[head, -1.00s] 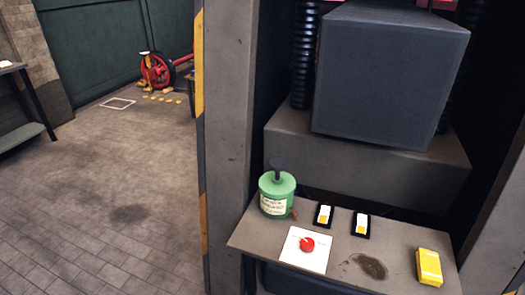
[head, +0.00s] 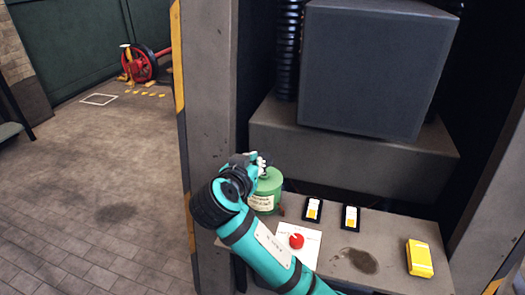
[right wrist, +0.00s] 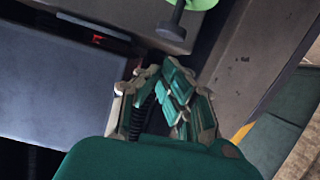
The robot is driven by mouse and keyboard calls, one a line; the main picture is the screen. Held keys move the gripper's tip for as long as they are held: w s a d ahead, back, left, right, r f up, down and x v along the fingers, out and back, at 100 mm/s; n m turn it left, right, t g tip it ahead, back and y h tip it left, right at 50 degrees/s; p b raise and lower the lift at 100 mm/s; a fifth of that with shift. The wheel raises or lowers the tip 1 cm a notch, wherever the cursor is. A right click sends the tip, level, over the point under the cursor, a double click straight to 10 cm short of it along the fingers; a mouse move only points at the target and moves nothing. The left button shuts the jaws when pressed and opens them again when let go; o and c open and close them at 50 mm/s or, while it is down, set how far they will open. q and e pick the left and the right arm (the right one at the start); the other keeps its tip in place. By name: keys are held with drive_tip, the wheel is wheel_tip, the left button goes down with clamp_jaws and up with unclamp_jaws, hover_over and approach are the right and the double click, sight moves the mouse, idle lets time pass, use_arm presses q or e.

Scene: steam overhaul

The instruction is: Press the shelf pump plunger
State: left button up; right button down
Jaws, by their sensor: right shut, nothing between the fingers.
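The shelf pump is a green canister (head: 267,192) with a pale label, upright at the left end of the shelf. In the head view my right gripper (head: 260,162) covers its top, so the plunger is hidden there. The right wrist view shows the dark plunger knob (right wrist: 172,32) on its stem, with the pump's green lid (right wrist: 198,4) behind it. My right gripper's fingers (right wrist: 165,72) are shut and empty. They show a gap from the knob in that view. My left gripper is not in view.
The shelf (head: 395,270) also holds a red button on a white plate (head: 297,241), two black-framed switches (head: 314,209) (head: 351,217) and a yellow box (head: 419,258). A large grey block (head: 375,65) stands behind. A grey post (head: 208,120) rises left of the pump.

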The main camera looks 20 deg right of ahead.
drive_tip(key=r, duration=0.3)
drive_tip(key=shift+w+a+r+m+t+h, duration=0.1)
drive_tip(key=shift+w+a+m+t+h, duration=0.2)
drive_tip(key=shift+w+m+h, duration=0.1)
drive_tip(key=shift+w+d, duration=0.1)
drive_tip(key=shift+d, duration=0.05)
drive_tip(key=p, duration=0.2)
hover_over(264, 161)
wheel_tip(264, 161, down, 2)
drive_tip(key=shift+f, duration=0.1)
wheel_tip(264, 161, down, 3)
drive_tip(key=shift+w+f+p, duration=0.15)
drive_tip(key=shift+f+p, duration=0.05)
drive_tip(key=shift+p, duration=0.45)
drive_tip(key=shift+f, duration=0.6)
